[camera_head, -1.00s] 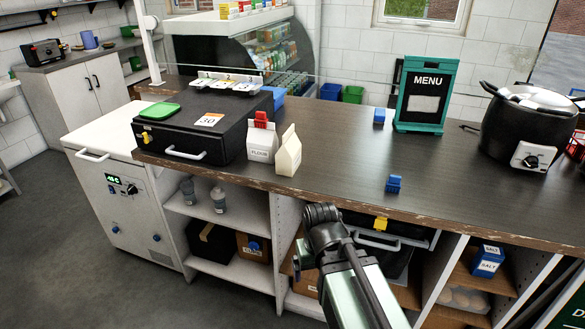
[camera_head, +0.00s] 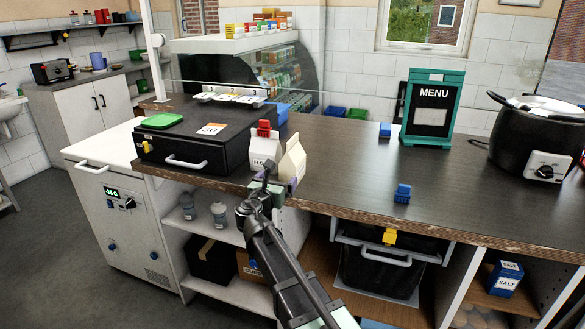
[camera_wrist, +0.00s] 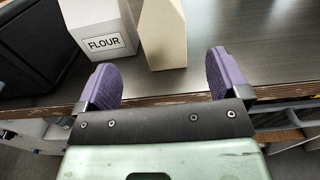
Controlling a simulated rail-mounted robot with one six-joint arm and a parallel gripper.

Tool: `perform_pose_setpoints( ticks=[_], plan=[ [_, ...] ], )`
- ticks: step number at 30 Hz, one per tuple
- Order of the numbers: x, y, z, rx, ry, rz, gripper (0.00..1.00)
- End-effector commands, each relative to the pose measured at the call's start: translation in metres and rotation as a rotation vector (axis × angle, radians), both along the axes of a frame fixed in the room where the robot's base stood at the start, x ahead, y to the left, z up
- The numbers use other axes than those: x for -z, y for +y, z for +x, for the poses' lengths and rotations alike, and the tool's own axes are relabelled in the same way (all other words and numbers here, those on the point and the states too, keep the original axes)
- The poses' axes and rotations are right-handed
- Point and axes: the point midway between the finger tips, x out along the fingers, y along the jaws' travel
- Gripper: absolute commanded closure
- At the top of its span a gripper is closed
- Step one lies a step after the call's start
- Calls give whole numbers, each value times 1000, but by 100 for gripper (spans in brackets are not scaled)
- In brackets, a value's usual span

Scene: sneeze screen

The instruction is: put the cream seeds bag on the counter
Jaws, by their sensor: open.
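A cream gable-topped bag (camera_head: 294,160) stands upright on the dark counter (camera_head: 340,180), near its front edge and just right of the white flour bag (camera_head: 262,150). No label shows on its visible faces. My gripper (camera_head: 268,180) is at the counter's front edge, just in front of the two bags, and its arm hides part of their bases. In the wrist view my purple-padded fingers (camera_wrist: 163,80) are open and empty, with the cream bag (camera_wrist: 163,35) beyond and between them, apart from both. The flour bag (camera_wrist: 98,30) stands beyond the left finger.
A red clip (camera_head: 264,128) sits on top of the flour bag. A black case (camera_head: 200,145) stands left of the bags. The counter between is mostly clear.

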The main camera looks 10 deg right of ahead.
Motion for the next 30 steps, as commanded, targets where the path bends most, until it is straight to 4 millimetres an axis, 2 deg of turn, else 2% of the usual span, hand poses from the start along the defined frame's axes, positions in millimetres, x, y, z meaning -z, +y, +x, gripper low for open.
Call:
perform_pose_setpoints(
  ticks=[4,12,17,25,30],
  plan=[
    [0,-4,7,4,0,1,6],
    [1,-29,47,5,0,4,6],
    [2,-33,51,5,-1,5,6],
    [4,-56,90,5,0,6,6],
    [4,-59,91,4,0,6,6]
  ],
)
